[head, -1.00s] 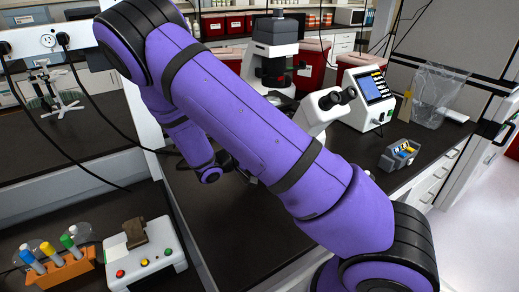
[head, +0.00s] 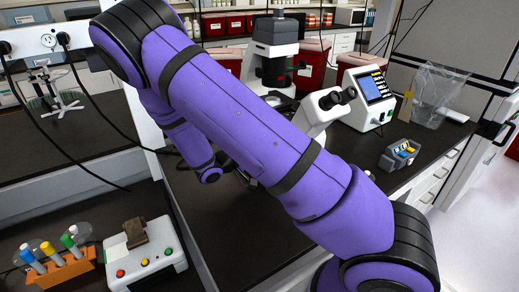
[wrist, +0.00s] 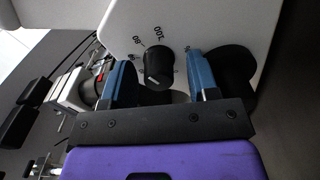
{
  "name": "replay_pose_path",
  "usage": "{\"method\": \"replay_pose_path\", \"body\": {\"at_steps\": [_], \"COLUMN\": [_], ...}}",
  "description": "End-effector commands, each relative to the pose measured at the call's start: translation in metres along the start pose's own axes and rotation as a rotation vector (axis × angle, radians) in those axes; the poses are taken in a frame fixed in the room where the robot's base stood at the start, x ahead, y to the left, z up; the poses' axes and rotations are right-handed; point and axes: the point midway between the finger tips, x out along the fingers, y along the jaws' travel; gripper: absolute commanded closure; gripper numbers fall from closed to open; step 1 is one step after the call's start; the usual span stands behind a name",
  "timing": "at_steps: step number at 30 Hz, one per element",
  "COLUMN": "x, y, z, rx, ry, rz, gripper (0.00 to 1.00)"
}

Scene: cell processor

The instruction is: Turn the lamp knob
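The lamp knob (wrist: 158,67) is a round black dial with a light pointer line, on a white panel with printed numbers in the wrist view. My gripper (wrist: 160,76) is open, with blue pads on its two fingers. The knob appears between the two fingers, with a visible gap on each side. I cannot tell how far the fingertips are from the panel. In the head view the white microscope (head: 322,108) stands behind my purple arm, which hides the knob and the gripper.
A device with a lit screen (head: 373,90) stands right of the microscope. A small grey holder (head: 398,156) sits near the counter's right edge. A white control box (head: 143,252) and an orange tube rack (head: 60,272) are at the lower left. Cables (wrist: 82,62) hang left in the wrist view.

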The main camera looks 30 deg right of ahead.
Motion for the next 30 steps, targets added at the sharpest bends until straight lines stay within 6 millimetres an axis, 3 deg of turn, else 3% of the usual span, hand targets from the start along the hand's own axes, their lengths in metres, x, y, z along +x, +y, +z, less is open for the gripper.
{"method": "replay_pose_path", "body": {"at_steps": [8,21,30], "x": [-0.009,-0.085,-0.108], "y": [0.0,0.0,0.0], "z": [-0.001,0.0,0.0], "rx": [0.001,0.0,0.0], "ry": [0.001,0.002,0.001], "rz": [-0.001,-0.001,0.0], "gripper": [0.45,0.45,0.45]}}
